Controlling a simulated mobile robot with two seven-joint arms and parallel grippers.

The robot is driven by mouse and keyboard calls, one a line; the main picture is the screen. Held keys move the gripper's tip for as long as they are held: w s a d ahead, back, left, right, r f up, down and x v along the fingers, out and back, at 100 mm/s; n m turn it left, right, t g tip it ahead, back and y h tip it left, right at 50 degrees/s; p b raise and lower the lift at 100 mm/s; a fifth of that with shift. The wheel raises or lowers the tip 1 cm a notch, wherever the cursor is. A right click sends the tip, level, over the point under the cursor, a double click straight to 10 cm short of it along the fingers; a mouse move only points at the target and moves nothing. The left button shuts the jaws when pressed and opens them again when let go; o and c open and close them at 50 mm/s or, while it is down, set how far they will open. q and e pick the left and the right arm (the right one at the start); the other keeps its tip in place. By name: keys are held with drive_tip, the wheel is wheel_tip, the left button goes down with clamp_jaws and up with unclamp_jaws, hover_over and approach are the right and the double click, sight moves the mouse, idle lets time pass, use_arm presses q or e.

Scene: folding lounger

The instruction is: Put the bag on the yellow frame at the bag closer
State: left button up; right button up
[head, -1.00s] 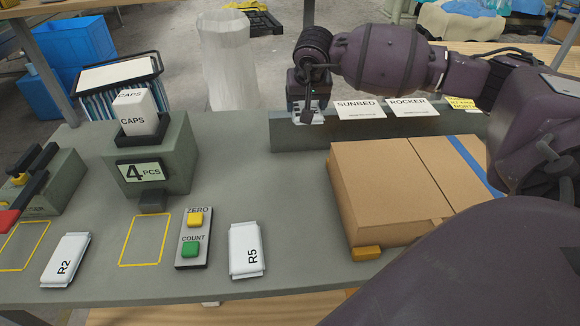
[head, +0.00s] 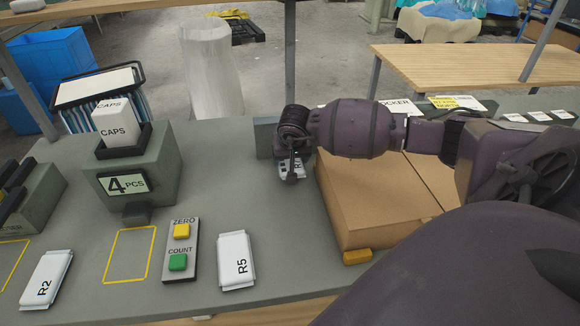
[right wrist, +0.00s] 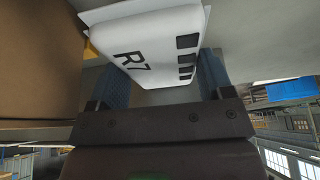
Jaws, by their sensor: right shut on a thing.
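A small white bag marked R7 (right wrist: 150,48) is between the fingers of my right gripper (right wrist: 160,88) in the right wrist view. In the head view my right gripper (head: 294,160) holds the bag (head: 291,174) above the grey table, left of the cardboard box. A dark-handled device, likely the bag closer (head: 38,207), stands at the left edge and is partly cut off. A yellow frame (head: 17,264) is marked on the table before it, also partly cut off. My left gripper is not in view.
A second yellow frame (head: 150,254) lies before the 4 PCS stand (head: 152,170). A button panel (head: 181,250), bag R5 (head: 236,260) and bag R2 (head: 46,280) lie along the front. The cardboard box (head: 360,205) is at right. The table's middle is clear.

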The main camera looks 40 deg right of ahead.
drive_tip(key=shift+f, duration=1.8)
drive_tip(key=shift+f, duration=0.1)
drive_tip(key=shift+f+b, duration=0.1)
drive_tip(key=shift+b, duration=0.2)
drive_tip(key=o, duration=1)
drive_tip(key=shift+c, duration=0.2)
